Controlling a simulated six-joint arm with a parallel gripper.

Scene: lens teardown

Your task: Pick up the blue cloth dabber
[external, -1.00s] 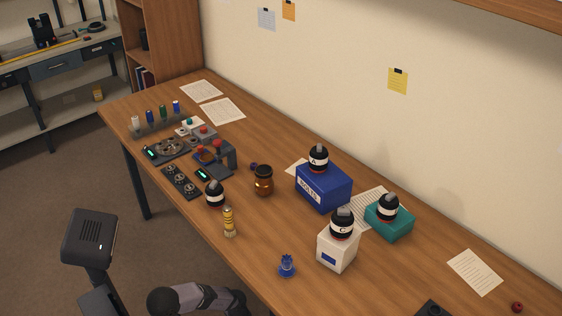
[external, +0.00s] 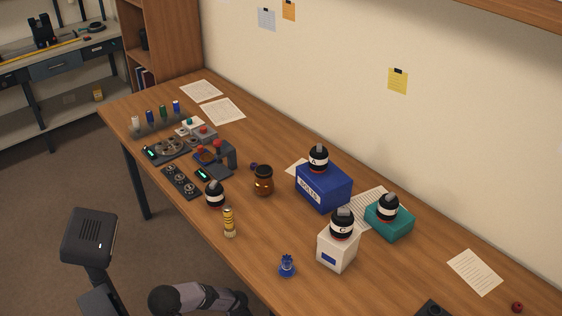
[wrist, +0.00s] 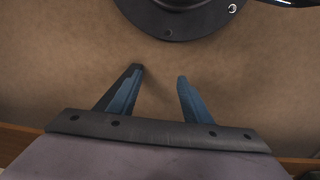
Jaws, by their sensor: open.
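Two kinds of small blue things show in the external view, and I cannot tell for sure which is the cloth dabber. A rack (external: 160,127) at the far left end of the bench holds upright pieces with white, blue, green and blue tops, including a bright blue one (external: 176,106). A separate blue piece (external: 287,266) with a notched top stands upright near the front edge. My gripper (wrist: 159,75) is open and empty in the wrist view, with no blue piece between its fingers. It is out of sight in the external view.
Black-and-white round bottles stand on a blue box (external: 324,188), a white box (external: 337,251) and a teal box (external: 390,219). A yellow-banded piece (external: 229,223) and an amber jar (external: 263,181) stand mid-bench. A dark round flange (wrist: 180,12) shows in the wrist view.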

